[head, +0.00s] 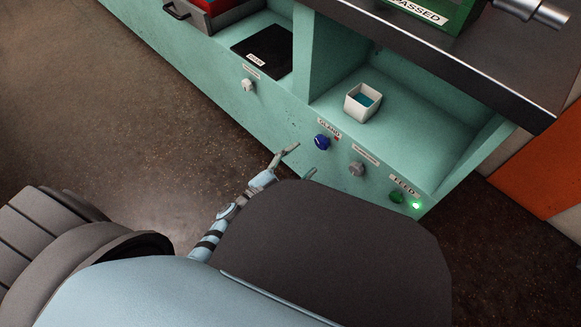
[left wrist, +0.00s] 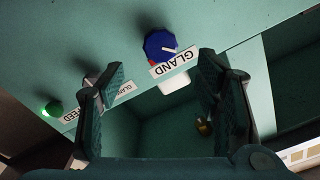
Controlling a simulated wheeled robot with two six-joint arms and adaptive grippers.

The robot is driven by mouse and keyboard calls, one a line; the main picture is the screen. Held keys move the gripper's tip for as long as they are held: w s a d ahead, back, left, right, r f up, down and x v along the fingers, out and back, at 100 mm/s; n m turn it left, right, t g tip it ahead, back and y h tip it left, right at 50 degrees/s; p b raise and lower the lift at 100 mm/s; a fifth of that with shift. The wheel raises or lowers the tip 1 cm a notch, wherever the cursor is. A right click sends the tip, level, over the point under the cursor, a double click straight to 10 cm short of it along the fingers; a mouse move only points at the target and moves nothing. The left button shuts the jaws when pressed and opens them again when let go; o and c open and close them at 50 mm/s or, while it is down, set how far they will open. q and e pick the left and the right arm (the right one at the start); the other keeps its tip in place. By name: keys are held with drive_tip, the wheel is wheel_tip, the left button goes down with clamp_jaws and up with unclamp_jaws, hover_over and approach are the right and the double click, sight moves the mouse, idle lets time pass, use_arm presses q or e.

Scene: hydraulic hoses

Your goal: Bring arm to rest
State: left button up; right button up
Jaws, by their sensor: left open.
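My left gripper (head: 304,161) is open, its fingers apart and nothing visible between them. It is in front of the green bench, just left of and below the blue GLAND knob (head: 322,142). In the left wrist view my left gripper (left wrist: 160,78) shows two dark fingers spread wide. The blue knob (left wrist: 158,43) and its GLAND label appear beyond them, near the top middle. Contact with the knob cannot be made out. Part of my left arm and its base are hidden behind my own body. My right gripper is in neither view.
The green bench (head: 222,62) spans the upper picture. A white square cup (head: 362,102) with blue-green contents stands in its open bay. A grey knob (head: 357,169), a green button (head: 396,197) and a lit green lamp (head: 416,205) line the front. Floor (head: 110,120) at left is clear.

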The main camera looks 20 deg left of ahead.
use_arm(q)
drive_tip(key=v, duration=0.5)
drive_tip(key=shift+s, duration=0.1)
